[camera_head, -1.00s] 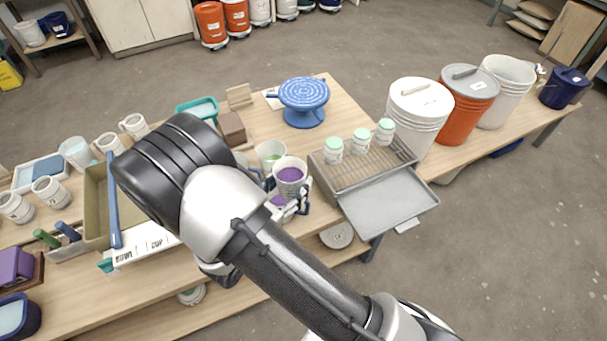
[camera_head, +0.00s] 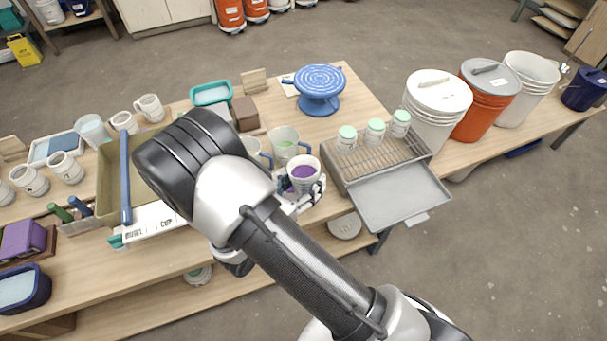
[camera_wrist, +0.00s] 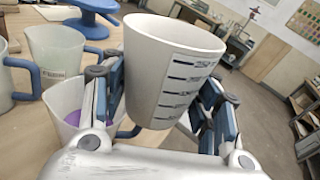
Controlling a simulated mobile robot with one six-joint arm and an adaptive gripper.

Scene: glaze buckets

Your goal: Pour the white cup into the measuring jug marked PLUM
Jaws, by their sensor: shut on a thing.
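My gripper (camera_head: 308,190) is shut on a white cup (camera_head: 304,173) with purple liquid inside. In the wrist view the white cup (camera_wrist: 172,70) stands between the fingers of my gripper (camera_wrist: 160,100), with dark scale marks on its side, close to upright. Its contents are hidden there. A jug with purple in it (camera_wrist: 68,92) stands behind and left of the cup, partly covered by my left finger. Its label is hidden, so I cannot read PLUM.
A wire rack (camera_head: 372,158) with several mint-lidded jars and a grey tray (camera_head: 402,194) lie right of the cup. A blue turntable (camera_head: 319,85) stands behind. White and orange buckets (camera_head: 487,100) stand at right. An olive bin (camera_head: 110,190) is left of my arm.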

